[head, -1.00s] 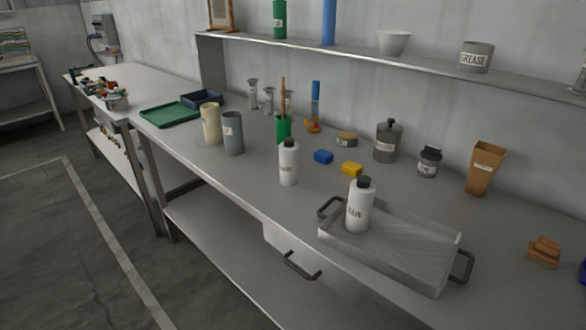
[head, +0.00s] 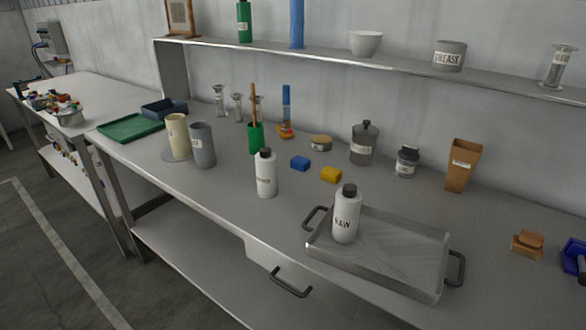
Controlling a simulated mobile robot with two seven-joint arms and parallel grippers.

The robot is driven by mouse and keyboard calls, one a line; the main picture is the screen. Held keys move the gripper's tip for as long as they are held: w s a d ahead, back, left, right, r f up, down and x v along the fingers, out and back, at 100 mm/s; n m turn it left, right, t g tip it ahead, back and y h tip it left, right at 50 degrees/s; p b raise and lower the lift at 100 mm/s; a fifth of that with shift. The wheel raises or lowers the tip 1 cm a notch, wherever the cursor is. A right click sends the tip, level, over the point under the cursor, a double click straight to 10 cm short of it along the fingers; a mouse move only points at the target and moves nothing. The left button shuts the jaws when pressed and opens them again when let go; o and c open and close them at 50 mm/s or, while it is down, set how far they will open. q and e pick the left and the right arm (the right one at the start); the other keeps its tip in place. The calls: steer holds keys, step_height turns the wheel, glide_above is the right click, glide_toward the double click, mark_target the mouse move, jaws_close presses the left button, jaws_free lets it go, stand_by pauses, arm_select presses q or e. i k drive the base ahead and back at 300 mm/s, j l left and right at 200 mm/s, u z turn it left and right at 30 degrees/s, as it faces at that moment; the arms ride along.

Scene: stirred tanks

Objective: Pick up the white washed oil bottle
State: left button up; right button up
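Two white bottles with black caps are in the head view. One white bottle (head: 266,174) stands upright on the grey bench near its front edge, left of the tray; its small label is hard to read, but may say "WASHED". The other white bottle (head: 345,222) stands upright in the left part of a metal tray (head: 420,285), and its label appears to read "RAW". Neither of my grippers is in view.
A shelf (head: 330,61) runs above the bench. The bench front between cylinder and bottle is clear.

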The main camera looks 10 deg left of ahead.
mark_target(266, 160)
steer(key=i+j+z, duration=0.2)
steer(key=j, duration=0.25)
steer(key=j+z, duration=0.2)
steer(key=j, duration=0.2)
steer(key=i+j+z, duration=0.1)
steer(key=j, duration=0.8)
steer(key=i+j+z, duration=0.15)
steer(key=j, duration=0.8)
steer(key=k, duration=0.05)
